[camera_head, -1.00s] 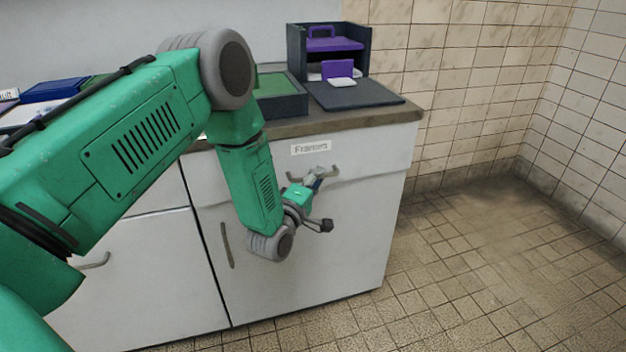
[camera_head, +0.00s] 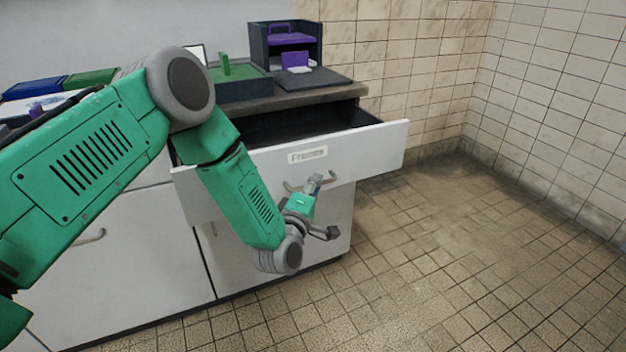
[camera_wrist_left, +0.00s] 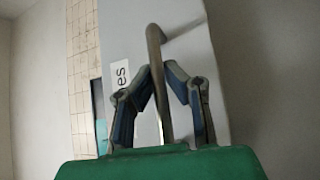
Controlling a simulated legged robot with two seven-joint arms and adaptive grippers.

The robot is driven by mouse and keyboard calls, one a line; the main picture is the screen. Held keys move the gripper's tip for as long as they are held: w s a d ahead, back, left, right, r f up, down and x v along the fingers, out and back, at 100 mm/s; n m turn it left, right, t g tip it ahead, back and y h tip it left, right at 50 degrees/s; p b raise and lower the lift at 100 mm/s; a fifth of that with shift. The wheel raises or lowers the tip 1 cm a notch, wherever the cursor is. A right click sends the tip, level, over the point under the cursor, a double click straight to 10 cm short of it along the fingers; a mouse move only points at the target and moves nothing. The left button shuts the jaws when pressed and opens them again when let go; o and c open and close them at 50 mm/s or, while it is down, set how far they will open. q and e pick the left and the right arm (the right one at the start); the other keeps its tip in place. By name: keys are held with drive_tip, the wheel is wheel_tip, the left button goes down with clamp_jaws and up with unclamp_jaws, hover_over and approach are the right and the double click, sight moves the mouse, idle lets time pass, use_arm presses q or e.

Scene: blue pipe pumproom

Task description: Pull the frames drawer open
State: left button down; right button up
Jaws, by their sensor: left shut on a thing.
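The frames drawer (camera_head: 365,149) is a white front with a label reading "Frames", pulled well out from the cabinet; its dark inside shows behind the front. Its curved metal handle (camera_head: 332,179) is below the label. My left gripper (camera_head: 314,183) is at the handle. In the left wrist view the handle bar (camera_wrist_left: 155,60) runs between the two blue-grey fingers of the left gripper (camera_wrist_left: 158,78), which are shut on it. Part of the label (camera_wrist_left: 120,75) shows beside it. My right gripper is not in view.
The worktop (camera_head: 300,98) above holds a dark shelf unit with purple items (camera_head: 287,45) and a green-lined tray (camera_head: 240,88). A lower cabinet door (camera_head: 140,270) is closed. The tiled floor (camera_head: 450,260) to the right is clear.

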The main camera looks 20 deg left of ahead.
use_arm(q)
drive_tip(key=shift+s+d+f, duration=0.25)
drive_tip(key=shift+s+d, duration=0.3)
drive_tip(key=c, duration=1.8)
unclamp_jaws()
drive_tip(key=shift+a, duration=0.15)
drive_tip(key=shift+o, duration=1)
drive_tip(key=shift+w+a+f, duration=0.1)
drive_tip(key=shift+w, duration=0.1)
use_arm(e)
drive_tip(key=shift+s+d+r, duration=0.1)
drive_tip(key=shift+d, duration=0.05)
use_arm(q)
drive_tip(key=s+f, duration=0.1)
drive_tip(key=s, duration=1.1)
drive_tip(key=shift+d+f, duration=0.2)
drive_tip(key=shift+d, duration=0.2)
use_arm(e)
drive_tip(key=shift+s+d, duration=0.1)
